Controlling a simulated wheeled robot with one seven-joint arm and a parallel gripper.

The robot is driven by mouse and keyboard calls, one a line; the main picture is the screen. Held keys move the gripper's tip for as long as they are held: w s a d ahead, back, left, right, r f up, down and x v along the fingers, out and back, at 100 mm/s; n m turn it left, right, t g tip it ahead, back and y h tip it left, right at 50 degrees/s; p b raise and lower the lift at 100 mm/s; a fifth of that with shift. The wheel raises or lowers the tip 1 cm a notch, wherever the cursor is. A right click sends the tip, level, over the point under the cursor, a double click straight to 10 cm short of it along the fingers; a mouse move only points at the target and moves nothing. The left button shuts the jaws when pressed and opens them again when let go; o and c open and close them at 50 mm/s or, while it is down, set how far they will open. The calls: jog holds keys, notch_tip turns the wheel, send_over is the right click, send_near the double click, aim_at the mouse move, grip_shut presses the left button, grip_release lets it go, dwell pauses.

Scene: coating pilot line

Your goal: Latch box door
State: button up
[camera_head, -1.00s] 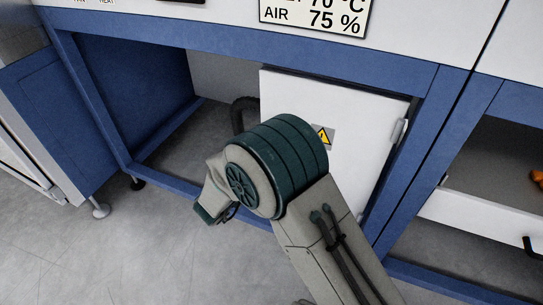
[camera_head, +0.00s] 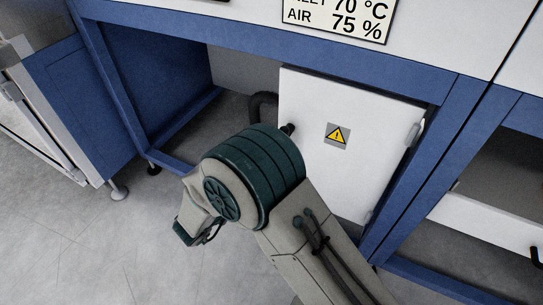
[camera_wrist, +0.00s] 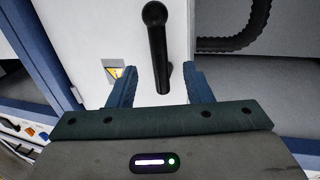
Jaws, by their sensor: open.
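The white box door (camera_head: 366,159) carries a yellow warning label (camera_head: 337,135) and sits under the blue-framed machine; it looks closed or nearly so, but I cannot tell if it is fully flush. Its black handle (camera_head: 288,129) is at the door's left edge, partly behind my arm. In the wrist view, the handle (camera_wrist: 156,40) hangs down the picture from its rounded end, and its lower part lies between the fingers of my gripper (camera_wrist: 161,86). The blue fingers are open, with gaps on both sides of the handle.
A black corrugated hose (camera_head: 262,106) runs beside the box; it also shows in the wrist view (camera_wrist: 238,28). Hinges (camera_head: 415,133) are on the door's right side. Blue frame posts (camera_head: 440,170) stand right of the box. The floor at left (camera_head: 80,240) is clear.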

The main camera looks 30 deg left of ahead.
jog(key=v, duration=0.3)
jog(key=shift+s, duration=0.25)
dwell(0.4)
